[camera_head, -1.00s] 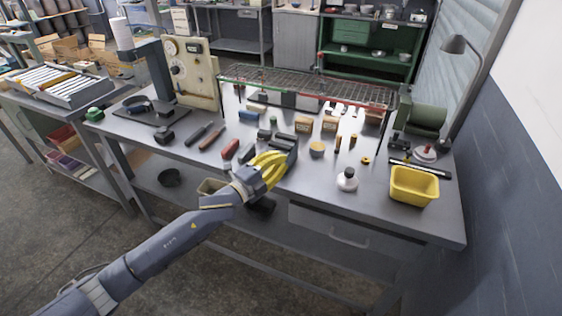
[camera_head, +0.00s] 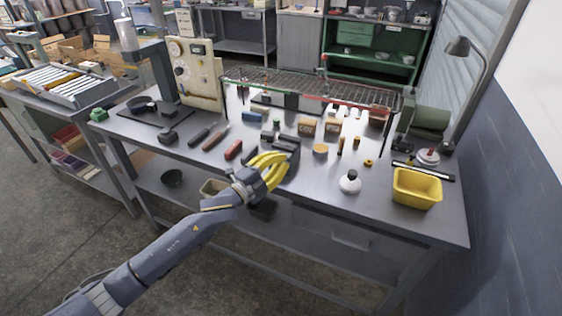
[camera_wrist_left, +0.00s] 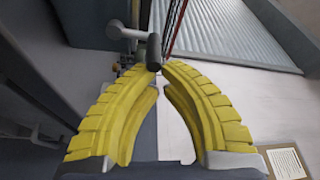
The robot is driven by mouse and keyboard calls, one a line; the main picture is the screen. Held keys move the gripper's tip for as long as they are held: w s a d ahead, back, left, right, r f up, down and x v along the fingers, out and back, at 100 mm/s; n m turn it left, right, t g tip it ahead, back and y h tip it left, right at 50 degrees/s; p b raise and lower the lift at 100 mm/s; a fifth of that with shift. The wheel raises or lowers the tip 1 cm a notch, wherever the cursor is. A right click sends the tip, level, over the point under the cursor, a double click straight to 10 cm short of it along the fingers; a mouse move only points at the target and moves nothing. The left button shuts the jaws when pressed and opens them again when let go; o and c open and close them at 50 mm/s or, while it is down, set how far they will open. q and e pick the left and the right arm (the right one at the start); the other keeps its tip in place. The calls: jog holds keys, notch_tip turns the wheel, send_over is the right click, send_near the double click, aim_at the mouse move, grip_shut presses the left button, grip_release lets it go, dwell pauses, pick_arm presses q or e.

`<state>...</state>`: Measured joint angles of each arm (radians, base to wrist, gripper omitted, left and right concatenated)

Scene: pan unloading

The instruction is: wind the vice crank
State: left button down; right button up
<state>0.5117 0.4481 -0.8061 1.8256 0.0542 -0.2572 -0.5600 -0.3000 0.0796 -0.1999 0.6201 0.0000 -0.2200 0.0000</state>
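The dark grey vice (camera_head: 287,148) stands at the front edge of the workbench. My left gripper (camera_head: 284,160), with curved yellow fingers, is right in front of it and covers its crank in the head view. In the left wrist view the crank arm (camera_wrist_left: 125,33) is a grey bar ending in a dark upright handle (camera_wrist_left: 153,52). The fingertips of the left gripper (camera_wrist_left: 160,70) are close together at the lower end of this handle. Whether they press on it or only stand around it, I cannot tell. My right gripper is not in view.
A wire rack (camera_head: 310,87) spans the back. Floor is open in front of the bench.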

pick_arm(q)
jog(key=shift+w+a+r+n, duration=0.15)
jog(key=shift+a+n, duration=0.15)
jog(key=shift+n, duration=0.4)
